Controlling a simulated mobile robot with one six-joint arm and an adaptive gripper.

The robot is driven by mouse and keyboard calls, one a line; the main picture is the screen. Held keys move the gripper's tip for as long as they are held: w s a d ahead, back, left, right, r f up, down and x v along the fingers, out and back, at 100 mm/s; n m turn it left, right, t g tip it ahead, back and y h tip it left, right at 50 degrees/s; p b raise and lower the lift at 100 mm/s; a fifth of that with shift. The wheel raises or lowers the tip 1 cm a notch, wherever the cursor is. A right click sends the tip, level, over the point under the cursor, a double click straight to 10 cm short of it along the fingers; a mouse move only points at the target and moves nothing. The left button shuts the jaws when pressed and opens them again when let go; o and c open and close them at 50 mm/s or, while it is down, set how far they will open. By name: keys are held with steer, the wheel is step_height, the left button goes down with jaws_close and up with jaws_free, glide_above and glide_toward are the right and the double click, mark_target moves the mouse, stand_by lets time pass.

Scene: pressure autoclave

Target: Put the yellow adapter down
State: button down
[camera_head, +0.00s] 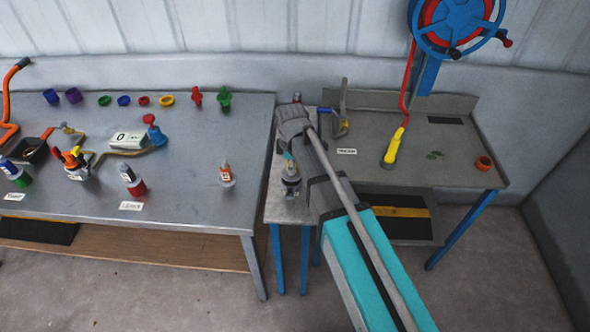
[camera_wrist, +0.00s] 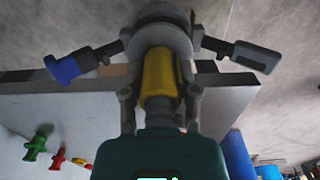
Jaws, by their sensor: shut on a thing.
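In the wrist view my gripper (camera_wrist: 160,92) has its two grey fingers shut on the yellow adapter (camera_wrist: 158,72), one on each side. A round grey part (camera_wrist: 160,38) sits directly past the adapter's far end; I cannot tell whether the two touch or are joined. In the head view my arm reaches over the narrow middle table (camera_head: 289,212), and the gripper's jaws and the adapter cannot be made out clearly there. A small grey fitting (camera_head: 291,186) shows on that table beside my arm.
The left bench (camera_head: 80,205) carries bottles, a scale (camera_head: 128,139) and a back row of coloured adapters. The right table (camera_head: 455,160) holds a yellow-handled nozzle (camera_head: 393,148) and an orange ring (camera_head: 483,163). In the wrist view, two side handles flank the round part, one blue-tipped (camera_wrist: 68,68).

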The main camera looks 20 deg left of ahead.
steer(key=shift+f+b, duration=0.3)
steer(key=shift+f, duration=0.05)
steer(key=shift+c, duration=1.8)
jaws_free()
steer(key=shift+r, duration=0.25)
step_height(320, 180, up, 12)
steer(key=p, duration=1.2)
steer(key=shift+r+p, duration=0.1)
steer(key=shift+p, duration=0.25)
